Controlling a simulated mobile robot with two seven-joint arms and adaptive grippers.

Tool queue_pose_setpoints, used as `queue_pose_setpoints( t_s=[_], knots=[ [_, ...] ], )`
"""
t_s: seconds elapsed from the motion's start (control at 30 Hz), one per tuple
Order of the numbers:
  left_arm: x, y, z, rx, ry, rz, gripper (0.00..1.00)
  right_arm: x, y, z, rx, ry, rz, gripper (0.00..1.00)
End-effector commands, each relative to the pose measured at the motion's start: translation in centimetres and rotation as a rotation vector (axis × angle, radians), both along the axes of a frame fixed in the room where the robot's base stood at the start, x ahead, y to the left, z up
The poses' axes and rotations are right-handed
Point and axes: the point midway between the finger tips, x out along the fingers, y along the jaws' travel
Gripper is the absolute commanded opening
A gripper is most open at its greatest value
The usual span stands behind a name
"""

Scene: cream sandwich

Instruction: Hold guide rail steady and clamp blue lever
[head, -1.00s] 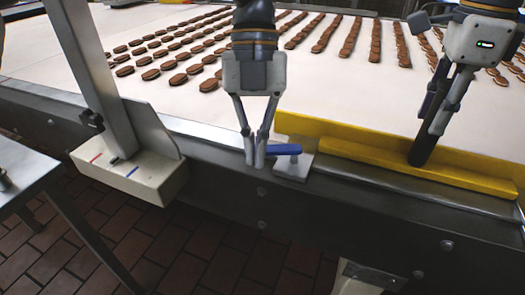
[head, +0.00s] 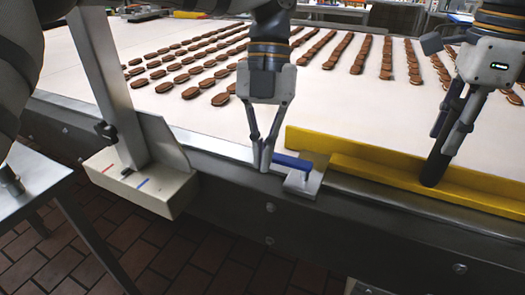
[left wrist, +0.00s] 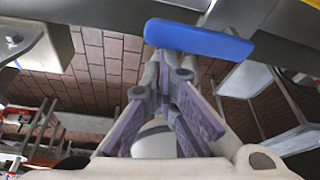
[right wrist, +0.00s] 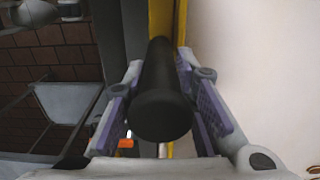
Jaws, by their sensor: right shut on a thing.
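The blue lever (head: 293,162) sits on a small grey clamp plate (head: 305,184) at the left end of the yellow guide rail (head: 390,174). My left gripper (head: 263,166) points down at the lever's left end, its fingers together with nothing seen between them. In the left wrist view the lever (left wrist: 200,40) lies across, just beyond the fingertips; whether they touch it is unclear. My right gripper (head: 437,165) is shut on the rail's upright black handle (right wrist: 163,95), which stands between its pads in the right wrist view.
A white conveyor belt (head: 210,125) behind the rail carries rows of brown sandwich biscuits. A post with a beige box (head: 140,185) stands left of my left gripper. A metal table (head: 35,180) is at the lower left, above a brick floor.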

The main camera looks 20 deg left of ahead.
Motion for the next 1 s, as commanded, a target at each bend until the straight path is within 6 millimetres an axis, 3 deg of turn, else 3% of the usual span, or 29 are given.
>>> queue_pose_setpoints(
  t_s=[0.37,0.57,0.8,1.0],
  knots=[
    [-0.4,0.0,0.0,0.0,0.0,0.0,0.0,0.0,-0.1,-0.2,-0.002,0.004,0.0,0.0],
    [-3.9,0.1,0.0,0.0,0.0,-0.002,0.0,0.0,-0.1,-0.2,-0.002,0.004,-0.001,0.0],
    [-2.0,0.0,5.2,0.0,-0.005,0.003,0.0,0.0,0.0,-0.2,-0.002,0.004,0.0,0.0],
    [-0.9,0.0,8.6,0.001,-0.002,0.002,0.0,0.0,0.0,-0.2,-0.001,0.004,0.0,0.0]
  ],
)
